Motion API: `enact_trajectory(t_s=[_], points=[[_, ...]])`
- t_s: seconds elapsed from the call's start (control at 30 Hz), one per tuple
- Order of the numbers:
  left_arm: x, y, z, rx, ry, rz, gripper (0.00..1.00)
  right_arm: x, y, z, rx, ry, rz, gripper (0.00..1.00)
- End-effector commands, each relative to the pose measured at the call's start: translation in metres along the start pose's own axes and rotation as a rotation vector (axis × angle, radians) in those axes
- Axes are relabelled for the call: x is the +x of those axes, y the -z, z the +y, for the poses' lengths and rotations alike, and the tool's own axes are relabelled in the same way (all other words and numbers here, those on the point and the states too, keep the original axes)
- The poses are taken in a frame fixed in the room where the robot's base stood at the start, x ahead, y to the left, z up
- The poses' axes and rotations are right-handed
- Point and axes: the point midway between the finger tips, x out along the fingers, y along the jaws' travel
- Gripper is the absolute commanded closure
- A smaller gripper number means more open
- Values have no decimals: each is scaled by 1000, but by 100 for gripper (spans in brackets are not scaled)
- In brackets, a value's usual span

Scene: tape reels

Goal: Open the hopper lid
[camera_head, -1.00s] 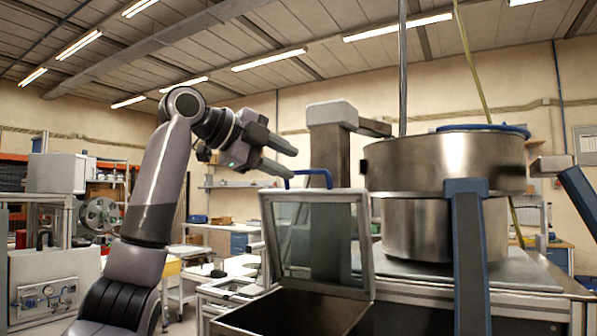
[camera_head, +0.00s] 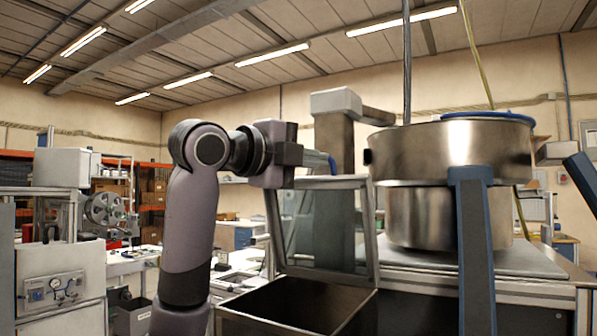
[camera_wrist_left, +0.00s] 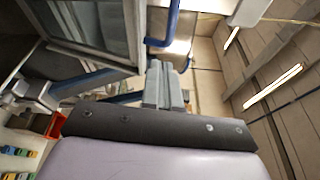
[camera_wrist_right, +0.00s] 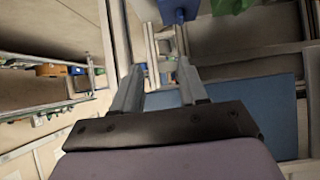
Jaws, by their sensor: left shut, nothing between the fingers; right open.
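The hopper lid (camera_head: 325,226) is a framed clear panel. It stands raised at the back of the hopper (camera_head: 290,306), whose dark inside shows. A blue handle (camera_head: 320,157) is at the lid's top edge and also shows in the left wrist view (camera_wrist_left: 170,25). My left gripper (camera_wrist_left: 166,72) is shut and empty, close to the handle; whether it touches is unclear.
A large steel bowl feeder (camera_head: 450,155) stands to the right of the lid, with a blue post (camera_head: 472,250) in front of it. A grey column (camera_head: 335,130) rises behind the lid. A machine with a gauge panel (camera_head: 55,290) stands at left.

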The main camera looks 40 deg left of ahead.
Motion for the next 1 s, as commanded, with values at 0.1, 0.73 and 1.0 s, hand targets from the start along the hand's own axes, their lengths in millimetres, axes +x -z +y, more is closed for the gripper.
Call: enact_trajectory(t_s=[0.1,0.73,1.0], points=[[-13,10,17,15,110,-44,100,4,-6,0,0,0,0,57],[-99,-6,68,-27,441,-331,100,11,-14,0,1,0,0,57],[-63,-19,48,-31,439,-327,100,2,-3,0,1,0,0,57]])
